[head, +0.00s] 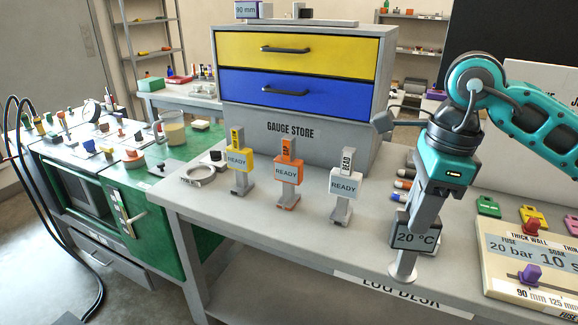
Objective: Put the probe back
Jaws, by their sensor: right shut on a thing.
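The probe (413,238), a dark box reading "20 °C", is upright at the front of the grey desk. My right gripper (421,212) points down from above and is shut on its top. A pale round disc (403,274) shows directly below the box at the desk surface. I cannot tell whether the disc is part of the probe or a separate stand, or whether the probe bears on the desk. My left gripper is not in view.
Yellow (237,161), orange (287,172) and white (345,186) "READY" gauges stand left of the probe. The gauge store (290,130) with yellow and blue drawers is behind. Markers (402,184) lie behind the probe. A settings panel (520,262) with knobs is at right.

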